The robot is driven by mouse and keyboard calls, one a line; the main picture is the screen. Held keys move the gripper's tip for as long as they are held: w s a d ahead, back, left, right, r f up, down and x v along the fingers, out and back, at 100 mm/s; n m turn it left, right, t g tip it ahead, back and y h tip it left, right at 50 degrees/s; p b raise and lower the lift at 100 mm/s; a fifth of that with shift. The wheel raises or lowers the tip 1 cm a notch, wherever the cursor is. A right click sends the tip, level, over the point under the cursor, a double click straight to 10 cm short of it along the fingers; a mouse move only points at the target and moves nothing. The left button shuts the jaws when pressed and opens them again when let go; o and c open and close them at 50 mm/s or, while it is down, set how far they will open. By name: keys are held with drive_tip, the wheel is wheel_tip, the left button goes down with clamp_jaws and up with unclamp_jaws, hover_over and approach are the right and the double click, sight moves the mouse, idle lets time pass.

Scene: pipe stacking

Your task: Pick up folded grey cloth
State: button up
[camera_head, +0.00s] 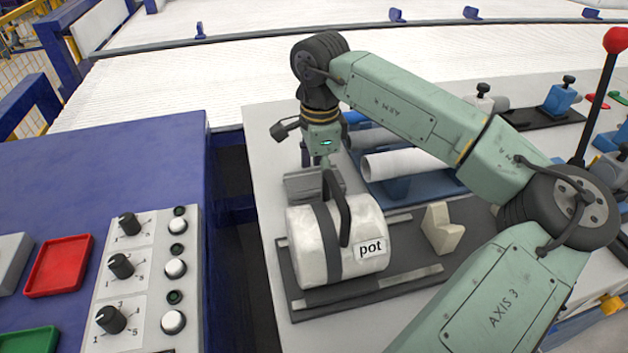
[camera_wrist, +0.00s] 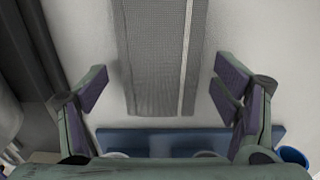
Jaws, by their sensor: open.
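The folded grey cloth (camera_wrist: 155,60) lies flat on the pale table in the wrist view. It is a long strip with a fine weave and a light stripe near its right side; its far end runs out of the picture. In the head view part of the cloth (camera_head: 300,187) shows behind the white drum marked "pot". My gripper (camera_wrist: 163,88) is open, with one finger on each side of the cloth and nothing between them. In the head view my gripper (camera_head: 322,165) points down over the cloth, its fingertips partly hidden by the drum's handle.
A blue rack (camera_head: 397,188) with white pipes (camera_head: 400,163) is close on the right; a beige notched block (camera_head: 441,230) stands nearby. A blue control desk (camera_head: 100,170) is at left.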

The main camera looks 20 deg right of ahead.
sight(319, 179)
drive_tip(key=shift+f, duration=0.3)
drive_tip(key=shift+c, duration=0.3)
drive_tip(key=c, duration=1.2)
drive_tip(key=shift+r, duration=0.15)
wheel_tip(319, 179, up, 10)
drive_tip(key=shift+f+b, duration=0.1)
drive_tip(key=shift+b, duration=0.65)
drive_tip(key=o, duration=0.7)
drive_tip(key=shift+c, duration=0.2)
drive_tip(key=c, duration=0.5)
